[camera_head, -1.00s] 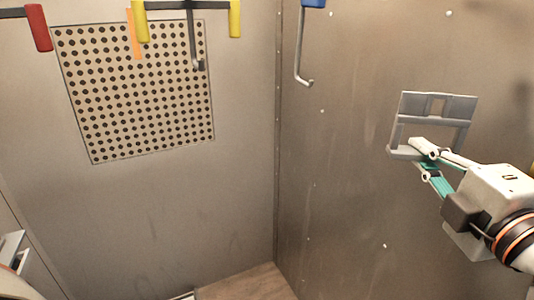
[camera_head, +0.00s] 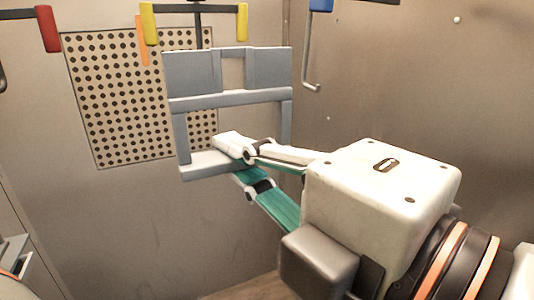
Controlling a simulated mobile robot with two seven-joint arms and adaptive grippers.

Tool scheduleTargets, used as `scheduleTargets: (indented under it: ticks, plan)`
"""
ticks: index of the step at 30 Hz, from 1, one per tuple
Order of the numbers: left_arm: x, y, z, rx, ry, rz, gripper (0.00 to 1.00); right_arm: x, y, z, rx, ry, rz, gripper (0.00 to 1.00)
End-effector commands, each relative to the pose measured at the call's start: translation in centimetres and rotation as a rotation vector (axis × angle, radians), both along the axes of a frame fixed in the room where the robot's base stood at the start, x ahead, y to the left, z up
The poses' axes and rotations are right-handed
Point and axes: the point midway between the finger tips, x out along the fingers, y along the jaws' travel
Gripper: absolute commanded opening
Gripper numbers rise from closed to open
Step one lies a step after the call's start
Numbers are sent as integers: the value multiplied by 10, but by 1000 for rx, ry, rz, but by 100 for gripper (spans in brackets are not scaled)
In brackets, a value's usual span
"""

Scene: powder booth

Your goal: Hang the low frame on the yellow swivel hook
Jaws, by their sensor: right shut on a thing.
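A grey frame (camera_head: 230,101) with a small square opening near its top stands upright in the middle of the camera_head view. My right gripper (camera_head: 235,158) is shut on its bottom bar. The yellow swivel hook has a bar with yellow ends (camera_head: 148,23) at the top, just above and behind the frame. Its dark shank (camera_head: 197,30) runs down behind the frame's top edge, so the hook's tip is hidden. The frame looks apart from the hook, but the depth gap is hard to tell. My left gripper is not in view.
A perforated panel (camera_head: 110,120) is on the back wall, partly behind the frame. A red-ended bar (camera_head: 47,28) hangs at upper left. A blue-topped hook (camera_head: 310,60) hangs right of the frame by the right wall (camera_head: 420,80). An orange strip (camera_head: 142,45) hangs beside the yellow end.

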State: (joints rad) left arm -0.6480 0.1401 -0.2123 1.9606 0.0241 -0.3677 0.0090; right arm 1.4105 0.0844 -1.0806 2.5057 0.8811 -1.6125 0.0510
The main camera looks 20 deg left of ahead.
Motion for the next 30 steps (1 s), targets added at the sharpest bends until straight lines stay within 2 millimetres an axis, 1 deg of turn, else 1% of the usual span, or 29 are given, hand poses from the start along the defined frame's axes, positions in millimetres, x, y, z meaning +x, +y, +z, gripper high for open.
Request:
scheduleTargets:
  ticks: [11,20,21,30]
  plan:
    - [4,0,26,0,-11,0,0,9,10,4,2,1,-4,0]
    - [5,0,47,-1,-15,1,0,18,20,1,1,2,-3,0]
    - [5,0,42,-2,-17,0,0,20,23,-1,3,-1,-3,0]
    - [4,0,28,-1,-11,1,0,34,39,-4,2,-1,-2,0]
